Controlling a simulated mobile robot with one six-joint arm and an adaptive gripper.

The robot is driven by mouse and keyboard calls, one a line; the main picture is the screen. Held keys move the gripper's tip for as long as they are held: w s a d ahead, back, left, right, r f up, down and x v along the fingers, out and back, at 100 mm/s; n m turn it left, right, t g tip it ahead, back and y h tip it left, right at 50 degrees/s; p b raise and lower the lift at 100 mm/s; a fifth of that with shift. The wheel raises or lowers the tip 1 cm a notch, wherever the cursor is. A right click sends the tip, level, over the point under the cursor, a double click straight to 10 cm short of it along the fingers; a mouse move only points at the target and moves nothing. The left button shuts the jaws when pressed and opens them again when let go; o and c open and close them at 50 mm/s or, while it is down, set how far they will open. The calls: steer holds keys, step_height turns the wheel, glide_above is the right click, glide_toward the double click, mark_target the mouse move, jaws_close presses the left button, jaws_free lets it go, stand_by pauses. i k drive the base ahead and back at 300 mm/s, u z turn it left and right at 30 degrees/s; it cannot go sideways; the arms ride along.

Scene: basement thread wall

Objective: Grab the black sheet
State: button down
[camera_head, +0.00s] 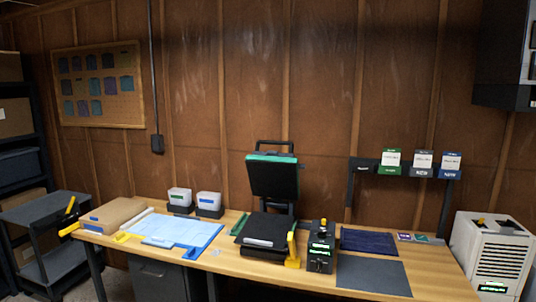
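A dark grey-to-black flat sheet (373,275) lies on the right part of the wooden workbench (430,270), near its front edge. A dark navy sheet (368,241) lies just behind it. More flat black material (266,230) lies on the base of an open press (272,176) at the middle of the bench; I cannot tell whether it is a loose sheet or the press's own plate. My gripper is not in view.
A small black device (321,247) stands between the press and the sheets. A blue-and-white mat (175,231), a cardboard box (114,215) and two small bins (208,204) are on the left. A card rack (405,167) hangs behind; a white unit (494,253) stands at right.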

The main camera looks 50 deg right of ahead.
mark_target(264, 229)
steer(key=u, duration=0.1)
steer(key=k, duration=1.5)
steer(key=z, duration=1.25)
steer(key=i, duration=1)
steer(key=u, duration=0.05)
